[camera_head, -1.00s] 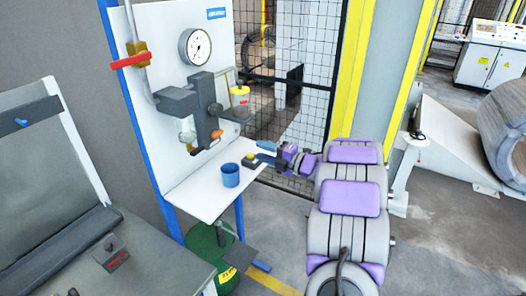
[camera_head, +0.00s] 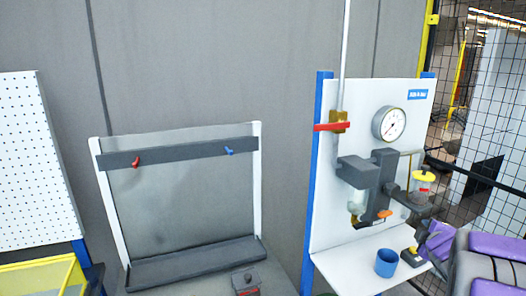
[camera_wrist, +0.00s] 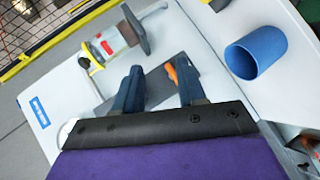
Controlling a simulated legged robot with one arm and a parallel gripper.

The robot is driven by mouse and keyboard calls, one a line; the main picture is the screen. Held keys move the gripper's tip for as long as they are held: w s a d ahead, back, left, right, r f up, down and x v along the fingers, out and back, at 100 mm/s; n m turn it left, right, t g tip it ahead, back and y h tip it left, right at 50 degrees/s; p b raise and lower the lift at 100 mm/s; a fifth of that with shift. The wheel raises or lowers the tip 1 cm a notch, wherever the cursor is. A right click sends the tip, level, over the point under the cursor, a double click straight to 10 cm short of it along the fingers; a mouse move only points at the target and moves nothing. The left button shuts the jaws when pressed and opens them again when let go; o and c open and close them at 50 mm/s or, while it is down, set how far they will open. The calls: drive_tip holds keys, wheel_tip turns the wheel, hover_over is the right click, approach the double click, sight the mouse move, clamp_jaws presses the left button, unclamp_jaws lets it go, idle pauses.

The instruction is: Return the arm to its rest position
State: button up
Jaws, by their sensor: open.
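My gripper (camera_wrist: 160,84) shows in the wrist view with its two dark blue fingers apart and nothing between them. It is in front of the white panel station, with the fingers pointing toward the fixture's dark block. A blue cup (camera_wrist: 257,55) stands to the right of the fingers, apart from them. In the head view my arm's grey and purple links fill the lower right corner, stretched out beside the station; the fingers cannot be made out there. The blue cup (camera_head: 386,262) stands upright on the station's white shelf (camera_head: 345,272).
The panel carries a round gauge (camera_head: 390,124), a red-handled valve (camera_head: 338,122) and a grey fixture (camera_head: 383,180) with a yellow-topped cup. A rack with red and blue hooks (camera_head: 178,152) stands left. A mesh fence (camera_head: 485,140) is behind on the right.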

drive_tip(key=s+a+f+m+g+y, duration=0.2)
drive_tip(key=s+a+f+m+g, duration=0.1)
drive_tip(key=s+a, duration=0.8)
drive_tip(key=s+a+f+m+g+y, duration=0.1)
drive_tip(key=s+a+g, duration=0.5)
drive_tip(key=s+a, duration=0.6)
drive_tip(key=s+a+f+m+g+y, duration=0.2)
drive_tip(key=s+a+f+m+g, duration=0.2)
drive_tip(key=s+a, duration=0.8)
drive_tip(key=s+m+g, duration=0.1)
drive_tip(key=s+m, duration=0.1)
drive_tip(key=s, duration=0.1)
drive_tip(key=shift+a+f+y, duration=0.25)
drive_tip(key=shift+f+y, duration=0.05)
drive_tip(key=shift+o, duration=0.4)
